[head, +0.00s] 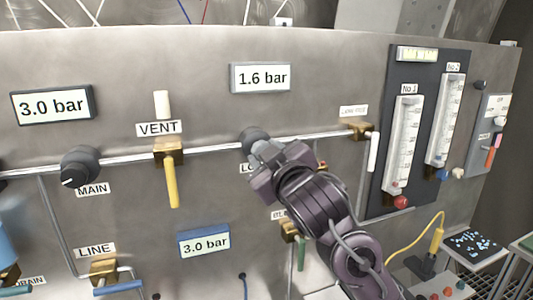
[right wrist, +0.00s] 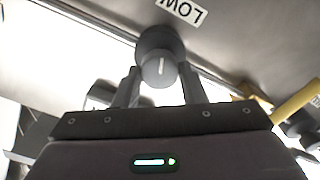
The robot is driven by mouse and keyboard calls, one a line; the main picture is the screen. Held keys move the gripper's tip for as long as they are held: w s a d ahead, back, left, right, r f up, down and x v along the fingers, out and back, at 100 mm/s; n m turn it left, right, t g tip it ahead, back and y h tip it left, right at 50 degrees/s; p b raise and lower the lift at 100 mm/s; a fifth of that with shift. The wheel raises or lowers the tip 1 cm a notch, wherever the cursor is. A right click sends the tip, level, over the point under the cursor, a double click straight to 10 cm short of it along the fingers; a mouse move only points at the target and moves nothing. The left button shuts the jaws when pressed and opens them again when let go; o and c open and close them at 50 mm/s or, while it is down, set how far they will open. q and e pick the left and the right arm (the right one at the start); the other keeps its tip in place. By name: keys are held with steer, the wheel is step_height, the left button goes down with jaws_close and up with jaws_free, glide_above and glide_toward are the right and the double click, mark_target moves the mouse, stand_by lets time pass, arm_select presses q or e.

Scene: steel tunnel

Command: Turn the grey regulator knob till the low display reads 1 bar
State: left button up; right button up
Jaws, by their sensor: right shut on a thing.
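The grey regulator knob (head: 251,136) sits on the pipe across the steel panel, partly hidden by my right gripper (head: 260,153). In the right wrist view the knob (right wrist: 160,45) with its white mark is between the two fingers of my right gripper (right wrist: 158,78), which is shut on it. The label LOW (right wrist: 181,11) shows upside down beside it; in the head view the arm covers part of this label. The low display (head: 261,78), above the knob, reads 1.6 bar. My left gripper is not in view.
A black MAIN knob (head: 80,167) and a yellow-handled VENT valve (head: 171,178) are to the left. Two other displays, at upper left (head: 52,104) and low centre (head: 204,242), read 3.0 bar. Flow tubes (head: 403,145) and a brass valve (head: 358,130) stand to the right.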

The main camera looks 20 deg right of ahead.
steer(key=n, duration=0.9)
steer(key=shift+f, duration=0.1)
steer(key=shift+n, duration=0.5)
steer(key=o, duration=1)
steer(key=shift+s, duration=0.1)
steer(key=s+p, duration=0.1)
steer(key=s, duration=0.6)
steer(key=shift+s+d, duration=0.1)
steer(key=shift+s, duration=0.2)
